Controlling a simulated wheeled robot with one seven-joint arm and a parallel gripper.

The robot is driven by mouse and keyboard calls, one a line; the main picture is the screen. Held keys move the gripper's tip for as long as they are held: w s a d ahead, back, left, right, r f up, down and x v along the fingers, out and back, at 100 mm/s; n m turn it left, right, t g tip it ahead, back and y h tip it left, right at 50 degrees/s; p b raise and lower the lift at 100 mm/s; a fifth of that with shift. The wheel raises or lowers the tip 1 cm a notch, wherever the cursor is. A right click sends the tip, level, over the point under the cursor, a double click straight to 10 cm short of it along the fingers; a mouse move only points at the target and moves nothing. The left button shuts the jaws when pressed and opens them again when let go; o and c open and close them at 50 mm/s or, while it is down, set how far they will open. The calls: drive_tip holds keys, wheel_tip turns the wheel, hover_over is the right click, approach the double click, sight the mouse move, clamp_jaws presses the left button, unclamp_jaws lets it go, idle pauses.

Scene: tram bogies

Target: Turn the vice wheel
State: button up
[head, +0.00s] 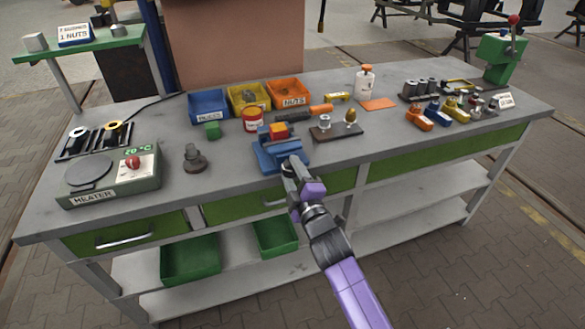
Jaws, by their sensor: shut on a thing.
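A blue vice (268,160) sits at the front edge of the grey workbench, near its middle. An orange and red block (278,131) sits at the top of the vice. My gripper (291,170) reaches from the front to the near side of the vice, at the bench edge. It is shut on the vice wheel, which my fingers mostly hide. How far the wheel is turned cannot be seen.
Left of the vice stand a dark knobbed part (194,158) and a heater (112,175). Blue, yellow and orange bins (290,92) stand behind. A dark plate with small parts (335,130) is close on the right. Drawer handles (122,237) stick out in front.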

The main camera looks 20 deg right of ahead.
drive_tip(key=n+p, duration=0.1)
drive_tip(key=n, duration=0.2)
drive_tip(key=shift+f+n+p, duration=0.1)
drive_tip(key=shift+n+p, duration=0.2)
drive_tip(key=shift+n, duration=0.1)
drive_tip(key=n+p, duration=0.1)
drive_tip(key=n, duration=0.2)
drive_tip(key=shift+n, duration=0.3)
drive_tip(key=n, duration=0.3)
drive_tip(key=shift+f+n+p, duration=0.15)
drive_tip(key=shift+n+p, duration=0.15)
drive_tip(key=n, duration=0.4)
drive_tip(key=shift+d+n, duration=0.1)
drive_tip(key=shift+n, duration=0.2)
drive_tip(key=n+p, duration=0.1)
drive_tip(key=n, duration=0.2)
drive_tip(key=shift+n, duration=0.3)
drive_tip(key=n, duration=0.3)
drive_tip(key=shift+d+n, duration=0.1)
drive_tip(key=shift+n, duration=0.2)
drive_tip(key=n, duration=0.3)
drive_tip(key=shift+n, duration=0.3)
drive_tip(key=shift+n+p, duration=0.35)
drive_tip(key=shift+n, duration=1.55)
